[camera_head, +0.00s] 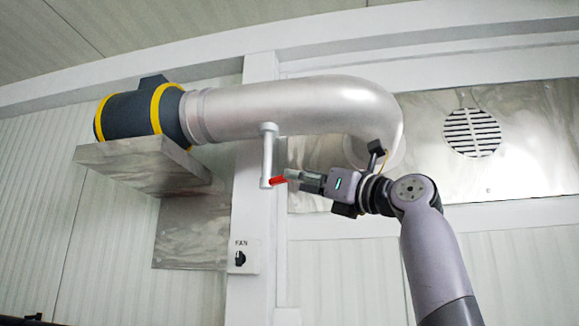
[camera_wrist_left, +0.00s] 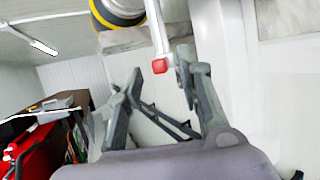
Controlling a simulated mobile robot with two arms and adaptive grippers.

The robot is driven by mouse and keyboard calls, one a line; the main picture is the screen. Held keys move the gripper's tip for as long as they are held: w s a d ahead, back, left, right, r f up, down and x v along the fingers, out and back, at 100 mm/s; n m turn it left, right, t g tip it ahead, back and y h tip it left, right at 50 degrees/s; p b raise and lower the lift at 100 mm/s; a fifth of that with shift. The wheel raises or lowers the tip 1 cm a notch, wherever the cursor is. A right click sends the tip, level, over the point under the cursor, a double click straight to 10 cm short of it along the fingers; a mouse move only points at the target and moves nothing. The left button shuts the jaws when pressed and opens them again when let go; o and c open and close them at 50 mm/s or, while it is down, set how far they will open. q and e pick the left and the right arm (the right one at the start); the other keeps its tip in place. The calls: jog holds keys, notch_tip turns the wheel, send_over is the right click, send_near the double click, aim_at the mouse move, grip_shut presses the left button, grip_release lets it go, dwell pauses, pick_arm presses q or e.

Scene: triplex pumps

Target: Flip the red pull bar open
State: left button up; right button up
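The red pull bar (camera_head: 277,181) is a short piece at the lower end of a thin white rod that hangs below the large silver duct. It also shows in the left wrist view as a small red block (camera_wrist_left: 160,66). My left gripper (camera_head: 290,175) is right beside the bar, pointing left at it. In the left wrist view the fingers (camera_wrist_left: 160,72) are spread apart, with the red block between the tips, closer to the right one. I cannot tell whether a finger touches it. My right gripper is not in view.
The silver duct (camera_head: 290,105) runs above my gripper from a dark fan housing with yellow bands (camera_head: 140,113) on a metal shelf (camera_head: 140,163). A FAN switch (camera_head: 240,258) is on the wall post below. Red equipment (camera_wrist_left: 35,150) stands at lower left in the wrist view.

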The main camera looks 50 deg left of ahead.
aim_at(280, 180)
pick_arm(q)
jog(key=p+x, duration=0.1)
jog(key=x, duration=0.2)
jog(key=shift+w+a+r, duration=0.1)
jog(key=shift+a+r, duration=0.05)
jog(key=shift+a, duration=0.45)
jog(key=shift+c, duration=0.2)
jog(key=shift+d, duration=0.1)
jog(key=shift+c, duration=0.7)
grip_shut()
